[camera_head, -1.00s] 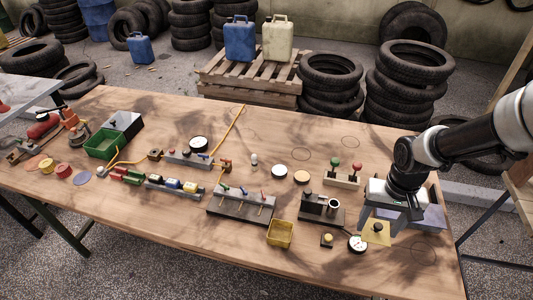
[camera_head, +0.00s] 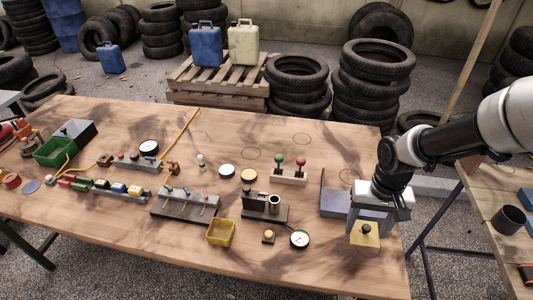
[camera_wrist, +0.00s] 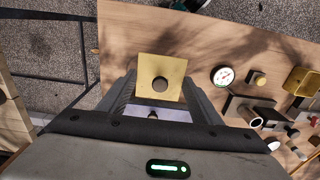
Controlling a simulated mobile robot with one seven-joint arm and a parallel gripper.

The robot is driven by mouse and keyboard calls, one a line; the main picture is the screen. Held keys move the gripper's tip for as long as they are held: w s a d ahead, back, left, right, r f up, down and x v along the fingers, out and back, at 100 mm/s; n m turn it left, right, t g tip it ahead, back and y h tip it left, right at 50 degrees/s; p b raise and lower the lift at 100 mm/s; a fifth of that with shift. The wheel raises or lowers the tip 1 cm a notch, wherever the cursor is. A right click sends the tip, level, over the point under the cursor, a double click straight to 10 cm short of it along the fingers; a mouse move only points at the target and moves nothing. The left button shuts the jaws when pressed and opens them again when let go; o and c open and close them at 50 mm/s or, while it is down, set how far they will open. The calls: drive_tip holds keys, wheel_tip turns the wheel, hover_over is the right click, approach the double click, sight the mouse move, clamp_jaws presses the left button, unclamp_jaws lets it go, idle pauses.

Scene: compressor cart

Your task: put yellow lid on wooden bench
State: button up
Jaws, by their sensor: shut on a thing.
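The yellow lid (camera_head: 358,240) is a flat square plate with a dark knob. My gripper (camera_head: 367,222) is shut on it and holds it over the right end of the large wooden table (camera_head: 300,265). In the wrist view the lid (camera_wrist: 173,66) sits between the fingertips of my gripper (camera_wrist: 158,88), and the table lies beneath it. The height above the table is hard to tell. A second wooden surface, a bench (camera_head: 479,205), stands at the right edge of the head view, with a gap of floor between it and the table.
A blue-grey box (camera_head: 337,204) is beside my gripper. An open yellow box (camera_head: 221,233), a dial gauge (camera_head: 300,239) and lever blocks crowd the table's middle. The right bench carries a dark cup (camera_head: 508,220) and blue items; its left part looks clear. Tyres (camera_head: 375,85) stand behind.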

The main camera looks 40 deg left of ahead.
sight(354, 252)
drive_tip(key=shift+f+b, duration=0.35)
drive_tip(key=shift+f, duration=4.65)
drive_tip(key=shift+f, duration=0.15)
drive_tip(key=shift+f+b, duration=0.15)
drive_tip(key=shift+b, duration=0.15)
drive_tip(key=o, duration=1)
drive_tip(key=shift+o, duration=0.2)
drive_tip(key=shift+r, duration=0.2)
wheel_tip(354, 252, up, 12)
drive_tip(key=shift+r+p, duration=0.2)
drive_tip(key=shift+p, duration=0.65)
